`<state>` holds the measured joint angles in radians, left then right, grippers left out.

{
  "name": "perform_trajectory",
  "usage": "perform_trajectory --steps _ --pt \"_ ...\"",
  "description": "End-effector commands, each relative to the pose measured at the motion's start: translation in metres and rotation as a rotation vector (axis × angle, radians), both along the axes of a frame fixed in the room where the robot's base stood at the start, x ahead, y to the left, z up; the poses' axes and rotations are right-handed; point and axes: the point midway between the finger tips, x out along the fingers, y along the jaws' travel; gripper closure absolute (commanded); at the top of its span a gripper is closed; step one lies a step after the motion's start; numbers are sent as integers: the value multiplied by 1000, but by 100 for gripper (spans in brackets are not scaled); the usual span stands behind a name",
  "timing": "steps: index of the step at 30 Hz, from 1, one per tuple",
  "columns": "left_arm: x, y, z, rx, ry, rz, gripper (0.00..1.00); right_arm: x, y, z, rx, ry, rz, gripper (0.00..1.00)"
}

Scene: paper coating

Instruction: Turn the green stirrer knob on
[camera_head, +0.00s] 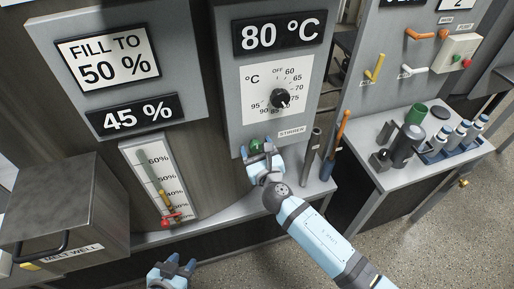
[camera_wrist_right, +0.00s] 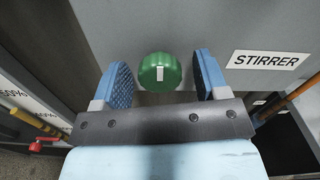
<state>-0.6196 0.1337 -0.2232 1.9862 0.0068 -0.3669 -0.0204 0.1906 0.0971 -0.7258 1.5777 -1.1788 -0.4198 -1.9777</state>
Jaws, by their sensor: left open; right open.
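The green stirrer knob (camera_wrist_right: 160,72) sits on the grey panel, left of the STIRRER label (camera_wrist_right: 266,60). A white mark on its face stands upright in the right wrist view. In the head view the knob (camera_head: 257,145) is partly hidden by my right gripper (camera_head: 263,156). In the right wrist view my right gripper (camera_wrist_right: 160,85) is open, one blue finger on each side of the knob, with gaps to both. My left gripper (camera_head: 172,266) is open and empty at the bottom of the head view, away from the panel.
Above the knob is a black temperature dial (camera_head: 281,98) under an 80 °C display (camera_head: 279,33). A level gauge with a red valve (camera_head: 171,216) is to the left. Upright rods (camera_head: 338,135) stand close right of my right gripper. A side table (camera_head: 425,170) holds bottles and a grey container.

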Motion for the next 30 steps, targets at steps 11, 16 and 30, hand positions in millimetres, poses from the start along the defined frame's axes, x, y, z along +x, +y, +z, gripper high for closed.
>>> perform_trajectory --steps 11,16,30 --pt "0 -1 1 -1 -1 -1 57 0 0 0 1 0 0 82" --pt "0 -1 0 -1 -1 -1 57 -1 0 0 18 6 0 82" --pt "0 -2 -10 -3 2 -4 57 -1 0 -2 303 99 0 82"
